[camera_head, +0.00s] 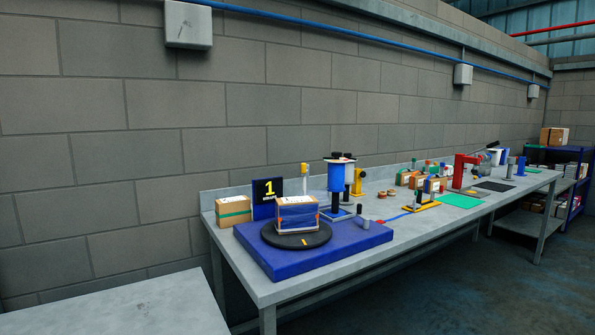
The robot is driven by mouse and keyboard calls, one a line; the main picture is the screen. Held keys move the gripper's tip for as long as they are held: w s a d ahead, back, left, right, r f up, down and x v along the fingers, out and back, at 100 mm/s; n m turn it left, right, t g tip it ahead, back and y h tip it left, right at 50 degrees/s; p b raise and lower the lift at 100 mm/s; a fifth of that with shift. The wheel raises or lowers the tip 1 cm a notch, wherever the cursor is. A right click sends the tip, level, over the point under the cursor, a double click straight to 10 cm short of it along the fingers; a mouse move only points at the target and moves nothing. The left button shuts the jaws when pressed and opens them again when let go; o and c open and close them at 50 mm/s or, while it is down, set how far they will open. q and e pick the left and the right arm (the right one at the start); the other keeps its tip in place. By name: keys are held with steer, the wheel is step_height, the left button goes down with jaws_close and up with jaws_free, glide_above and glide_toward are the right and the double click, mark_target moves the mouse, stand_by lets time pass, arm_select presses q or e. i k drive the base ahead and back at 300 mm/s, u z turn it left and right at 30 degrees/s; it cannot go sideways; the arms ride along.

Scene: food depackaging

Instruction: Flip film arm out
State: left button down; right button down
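A film stand (341,178) with a blue roll on a dark post stands on the long bench, just right of a blue platform (270,262). I cannot make out a separate film arm or which way it points; dark parts show at the top of the roll. On the platform is a black turntable (297,240) with a yellow mark. A brown box (297,215) with blue film or banding around its front sits on the turntable. Neither of my grippers is in view.
A red press-like fixture (463,172) and several small boxes are farther along. A bare grey table (130,305) is at lower left.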

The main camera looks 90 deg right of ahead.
mark_target(304, 172)
steer(key=z, duration=1.9)
